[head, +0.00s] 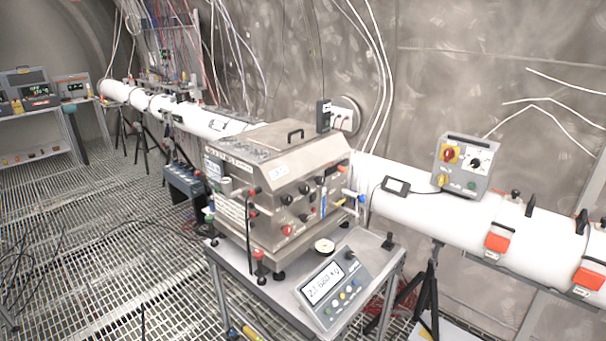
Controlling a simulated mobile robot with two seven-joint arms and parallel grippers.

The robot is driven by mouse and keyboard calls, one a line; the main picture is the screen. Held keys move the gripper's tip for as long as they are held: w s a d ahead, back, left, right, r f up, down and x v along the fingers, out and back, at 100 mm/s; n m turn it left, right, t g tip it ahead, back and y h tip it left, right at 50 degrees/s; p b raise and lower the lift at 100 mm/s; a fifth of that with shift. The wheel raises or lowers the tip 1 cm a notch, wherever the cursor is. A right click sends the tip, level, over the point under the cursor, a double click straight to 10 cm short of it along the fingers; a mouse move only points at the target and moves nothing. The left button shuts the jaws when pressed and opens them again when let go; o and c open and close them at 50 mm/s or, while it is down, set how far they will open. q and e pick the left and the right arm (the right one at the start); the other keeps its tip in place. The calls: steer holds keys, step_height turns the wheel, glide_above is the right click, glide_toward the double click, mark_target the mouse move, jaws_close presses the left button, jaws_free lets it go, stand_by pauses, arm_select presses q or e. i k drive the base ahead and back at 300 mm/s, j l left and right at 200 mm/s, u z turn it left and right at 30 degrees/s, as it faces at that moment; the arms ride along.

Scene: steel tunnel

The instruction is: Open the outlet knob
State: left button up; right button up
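A small valve with a blue part (349,193) and a yellow part sticks out at the box's right side. I cannot tell which of these is the outlet knob, or whether it is open or closed. Neither of my grippers shows in the head view.
A white pipe (440,215) on tripods runs behind, bearing a control box (464,166). Cables lie on the grating floor (120,250) at left, which has open room.

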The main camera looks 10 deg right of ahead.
mark_target(304, 189)
steer(key=i+l+u, duration=0.15)
steer(key=i, duration=0.35)
steer(key=i+u, duration=0.15)
steer(key=i, duration=0.35)
steer(key=i+l+u, duration=0.15)
steer(key=i, duration=0.3)
steer(key=i+l+u, duration=0.15)
steer(key=i+l, duration=0.2)
steer(key=i, duration=0.1)
